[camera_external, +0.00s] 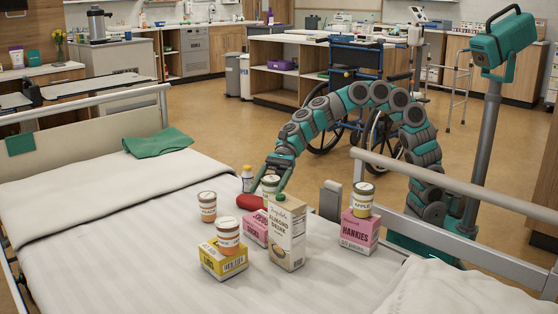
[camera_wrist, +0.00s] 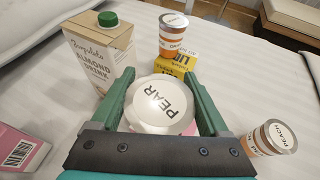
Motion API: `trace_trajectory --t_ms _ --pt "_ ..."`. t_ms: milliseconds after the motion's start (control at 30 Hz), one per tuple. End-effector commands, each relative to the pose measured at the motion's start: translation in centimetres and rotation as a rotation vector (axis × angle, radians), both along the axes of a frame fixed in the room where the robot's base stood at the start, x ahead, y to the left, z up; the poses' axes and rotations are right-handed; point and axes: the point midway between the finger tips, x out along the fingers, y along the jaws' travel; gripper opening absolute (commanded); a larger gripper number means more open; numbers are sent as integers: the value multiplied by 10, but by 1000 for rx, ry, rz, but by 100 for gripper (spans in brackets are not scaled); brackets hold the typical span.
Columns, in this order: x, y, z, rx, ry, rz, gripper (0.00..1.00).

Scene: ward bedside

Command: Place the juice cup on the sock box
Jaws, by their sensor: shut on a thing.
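A juice cup with a white lid marked PEAR (camera_wrist: 163,102) is between the fingers of my gripper (camera_wrist: 168,108), which is shut on it. In the external view, my gripper (camera_external: 272,180) holds the cup (camera_external: 270,186) upright over a small pink box (camera_external: 255,230), beside and behind the almond drink carton. The box is partly hidden by the carton and its lettering is too small to read surely; it may be the sock box. A pink edge shows below the cup in the wrist view. I cannot tell whether cup and box touch.
The tall almond drink carton (camera_external: 287,235) stands close by. A yellow box (camera_external: 222,262) bears a cup (camera_external: 228,236). A peach cup (camera_external: 207,207), red object (camera_external: 250,202) and small bottle (camera_external: 247,179) are near. A pink hankies box (camera_external: 359,232) bears an apple cup (camera_external: 363,199).

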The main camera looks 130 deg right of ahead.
Motion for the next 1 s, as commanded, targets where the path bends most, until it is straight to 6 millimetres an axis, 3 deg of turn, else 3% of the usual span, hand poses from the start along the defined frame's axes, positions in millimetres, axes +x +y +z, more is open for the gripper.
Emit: trace_trajectory --t_ms 100,400,633,1000 --pt "16 -5 -4 1 4 1 11" --pt "31 -10 -3 0 -1 4 11" --pt "30 -9 -38 3 3 2 11" --pt "30 -9 -40 2 1 1 11"
